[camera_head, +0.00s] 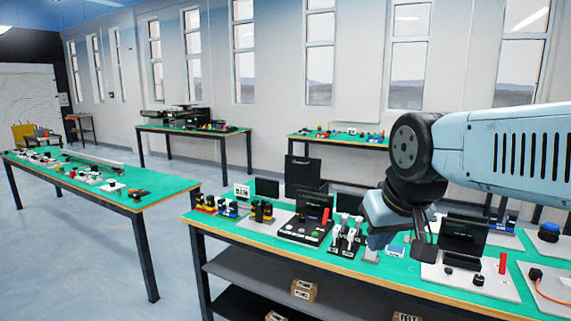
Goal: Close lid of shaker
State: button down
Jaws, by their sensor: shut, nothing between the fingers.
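My gripper (398,238) hangs over the right part of the near green-topped table, pointing down, shut and holding nothing. Just right of it is a device on a white base (440,279) with a black upright panel (464,237), a black knob and a red cylinder. Further left is a black device (297,231) with a dark upright panel behind it and a red part. I cannot tell for certain which of these is the shaker, or which panel is its lid. My arm and gripper hide part of the table behind them.
The near table (232,234) carries several small devices close together. A white-based unit with an orange cable (553,292) is at the far right. Cardboard boxes (304,289) lie on the shelf below. Another green table (150,192) stands left, with open floor between.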

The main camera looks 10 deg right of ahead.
aim_at(302, 170)
jog(key=z, duration=0.15)
jog(key=i, duration=0.9)
jog(key=u, duration=0.1)
